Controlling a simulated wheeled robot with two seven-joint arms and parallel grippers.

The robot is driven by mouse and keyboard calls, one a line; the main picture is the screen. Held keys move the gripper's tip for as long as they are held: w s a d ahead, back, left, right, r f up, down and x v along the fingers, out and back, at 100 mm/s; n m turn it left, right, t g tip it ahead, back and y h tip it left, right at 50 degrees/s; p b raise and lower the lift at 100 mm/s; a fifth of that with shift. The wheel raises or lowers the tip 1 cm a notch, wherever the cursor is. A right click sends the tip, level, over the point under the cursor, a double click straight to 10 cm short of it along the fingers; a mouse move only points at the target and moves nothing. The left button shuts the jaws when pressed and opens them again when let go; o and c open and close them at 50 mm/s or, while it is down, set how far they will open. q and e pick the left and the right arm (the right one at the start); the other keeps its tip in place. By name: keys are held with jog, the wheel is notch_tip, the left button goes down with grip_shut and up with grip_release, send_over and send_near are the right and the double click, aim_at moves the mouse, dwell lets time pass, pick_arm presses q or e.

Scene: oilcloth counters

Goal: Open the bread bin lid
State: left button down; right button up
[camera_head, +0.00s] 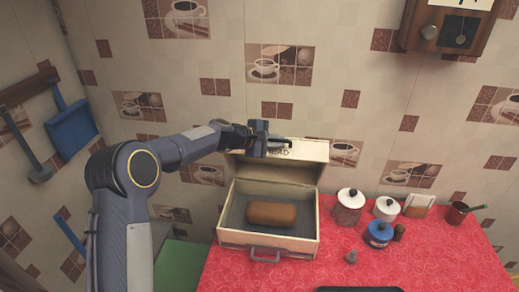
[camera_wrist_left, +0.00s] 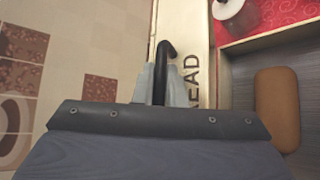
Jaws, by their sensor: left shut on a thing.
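The cream bread bin (camera_head: 228,238) stands on the red patterned counter with a brown loaf (camera_head: 272,213) inside. Its lid (camera_head: 312,150), with partly hidden "BREAD" lettering, is swung up at the back, so the bin is open. My left gripper (camera_head: 277,142) is at the lid's lettered face. In the left wrist view, the gripper's grey fingers (camera_wrist_left: 166,84) are shut around the dark bar handle (camera_wrist_left: 166,56) beside the letters on the lid (camera_wrist_left: 190,35). The loaf (camera_wrist_left: 277,105) shows there too. My right gripper is in neither view.
Lidded jars (camera_head: 348,207), a blue pot (camera_head: 378,234) and a small dark jar stand right of the bin. The counter (camera_head: 445,255) is clear at front right. A tiled wall is behind.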

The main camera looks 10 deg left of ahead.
pick_arm(q)
jog(key=shift+n+g, duration=0.4)
jog(key=shift+g, duration=0.2)
jog(key=w, duration=0.2)
jog(key=w+r+p, duration=0.1)
jog(key=w, duration=0.1)
jog(key=shift+w, duration=0.25)
jog(key=shift+w+r+p, duration=0.15)
jog(key=shift+w+p, duration=0.15)
jog(key=shift+w, duration=1.3)
jog(key=c, duration=1.8)
grip_release()
jog(key=shift+o, duration=0.2)
